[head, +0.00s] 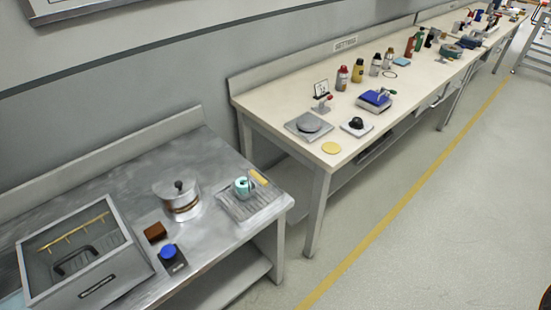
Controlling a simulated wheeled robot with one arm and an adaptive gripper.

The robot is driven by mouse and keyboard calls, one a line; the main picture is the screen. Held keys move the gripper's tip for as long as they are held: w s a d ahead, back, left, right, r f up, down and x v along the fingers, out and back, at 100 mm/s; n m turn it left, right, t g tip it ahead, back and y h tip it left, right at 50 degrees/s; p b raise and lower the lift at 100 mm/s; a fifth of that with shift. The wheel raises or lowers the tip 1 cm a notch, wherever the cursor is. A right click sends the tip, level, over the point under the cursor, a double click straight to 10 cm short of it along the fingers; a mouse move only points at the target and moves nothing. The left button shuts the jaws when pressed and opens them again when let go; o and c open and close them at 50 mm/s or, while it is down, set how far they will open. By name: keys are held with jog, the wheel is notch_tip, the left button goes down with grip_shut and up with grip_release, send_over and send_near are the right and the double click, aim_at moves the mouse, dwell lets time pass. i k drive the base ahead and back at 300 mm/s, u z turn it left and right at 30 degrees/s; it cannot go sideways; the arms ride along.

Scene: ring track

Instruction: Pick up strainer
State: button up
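I cannot make out a strainer for certain in the head view. A steel pot-like vessel (181,207) with a dark knob on top stands upright on the metal bench (110,185) at the left. A mint-green cup-like item (241,187) sits on a ridged grey tray (262,211) at the bench's right end. An open grey metal box (125,277) at the left holds a dark curved handle-like item (75,262) and a yellow pegged bar (72,234).
A brown block (155,232) and a blue-topped item (168,252) lie near the bench's front. A long cream table (275,110) with bottles, scales and a blue device (375,99) runs to the back right. The floor (455,200) beyond the yellow line is clear.

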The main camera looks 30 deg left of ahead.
aim_at(253, 173)
jog(key=i, duration=1)
jog(key=u, duration=3.8)
